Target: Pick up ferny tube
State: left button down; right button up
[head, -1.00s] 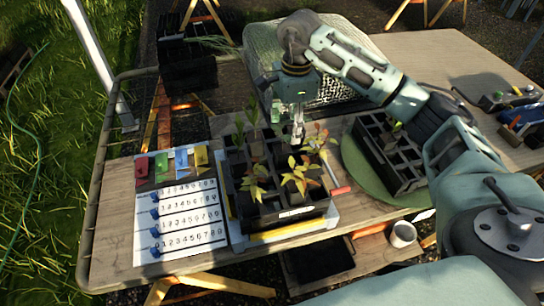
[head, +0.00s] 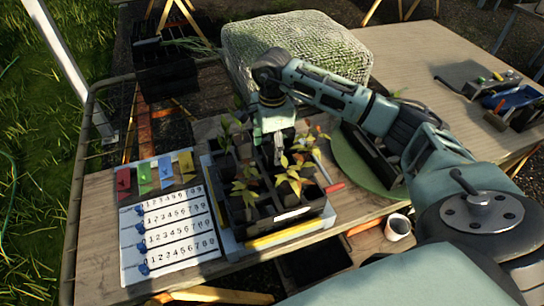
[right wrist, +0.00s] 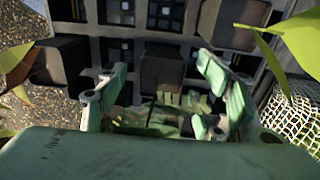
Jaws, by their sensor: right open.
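The black tube tray (head: 248,226) stands on the wooden table and holds several dark tubes with leafy seedlings. My right gripper (head: 278,158) points down over the tray's right back part, among the plants. In the right wrist view its green fingers (right wrist: 163,80) are spread apart. A dark square tube (right wrist: 162,68) lies just beyond the gap between them. Fine green foliage (right wrist: 165,118) shows between the fingers, partly hidden by the gripper body. It may be the ferny plant, but I cannot be sure. My left gripper is not in view.
Yellow-green seedlings (head: 293,180) crowd the tray's front. A numbered slider board (head: 168,233) and coloured tags (head: 165,173) lie to the left. A second tray (head: 373,155) sits on a green round mat (head: 349,160) to the right. A mesh-covered block (head: 300,45) stands behind.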

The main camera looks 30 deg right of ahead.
jog(key=shift+w+f, duration=0.1)
jog(key=shift+f, duration=1.15)
jog(key=shift+r, duration=0.1)
jog(key=c, duration=1.4)
